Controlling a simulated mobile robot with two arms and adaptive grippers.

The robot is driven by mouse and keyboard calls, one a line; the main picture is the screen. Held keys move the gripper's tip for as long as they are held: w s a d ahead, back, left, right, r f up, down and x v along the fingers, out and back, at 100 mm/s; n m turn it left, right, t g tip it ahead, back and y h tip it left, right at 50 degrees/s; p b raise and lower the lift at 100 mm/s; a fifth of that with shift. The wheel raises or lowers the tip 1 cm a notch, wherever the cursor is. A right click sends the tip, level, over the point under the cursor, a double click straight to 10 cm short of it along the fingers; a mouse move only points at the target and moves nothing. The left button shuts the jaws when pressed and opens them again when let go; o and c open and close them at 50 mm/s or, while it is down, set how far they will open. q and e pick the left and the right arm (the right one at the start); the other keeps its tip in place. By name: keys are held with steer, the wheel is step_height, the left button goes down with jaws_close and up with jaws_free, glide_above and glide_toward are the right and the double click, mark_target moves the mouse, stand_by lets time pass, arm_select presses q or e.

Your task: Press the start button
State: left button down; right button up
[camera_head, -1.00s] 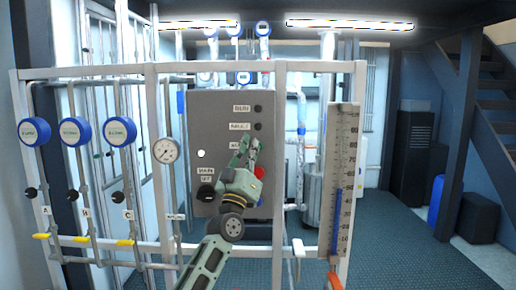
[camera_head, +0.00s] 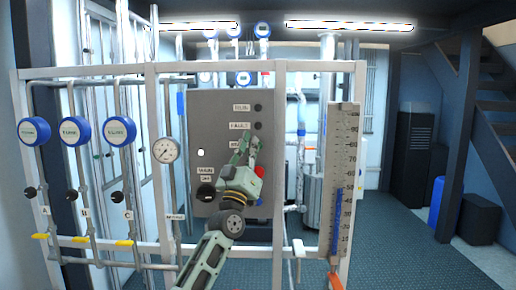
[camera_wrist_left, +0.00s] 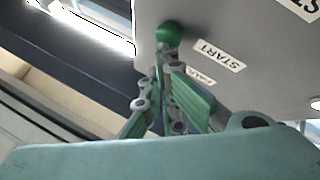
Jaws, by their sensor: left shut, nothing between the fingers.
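The grey control panel (camera_head: 222,120) hangs on the white frame. In the left wrist view the green start button (camera_wrist_left: 168,35) stands out from the panel beside the START label (camera_wrist_left: 219,56). In the head view the button is hidden behind my left gripper (camera_head: 247,138). The gripper is shut and empty, raised in front of the panel's right part. In the left wrist view its fingertips (camera_wrist_left: 162,60) are just below the green button; I cannot tell if they touch it. My right gripper is not in view.
Several black knobs, among them the main switch (camera_head: 205,192), sit on the panel. A pressure gauge (camera_head: 165,150) and blue round meters (camera_head: 76,131) are to the left. A scaled column (camera_head: 342,180) stands to the right.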

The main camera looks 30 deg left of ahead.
arm_select(q)
steer(key=shift+w+a+b, duration=0.15)
steer(key=shift+w+b, duration=0.15)
steer(key=shift+b, duration=0.1)
stand_by(0.6)
steer(key=shift+s+d+p, duration=0.45)
steer(key=shift+s+p, duration=0.35)
steer(key=shift+p, duration=0.2)
steer(key=s+d+p, duration=0.1)
steer(key=s+p, duration=0.1)
steer(key=p, duration=0.1)
steer(key=s+d+p, duration=0.1)
steer(key=s, duration=0.1)
steer(key=shift+s+d, duration=0.1)
steer(key=shift+d, duration=0.2)
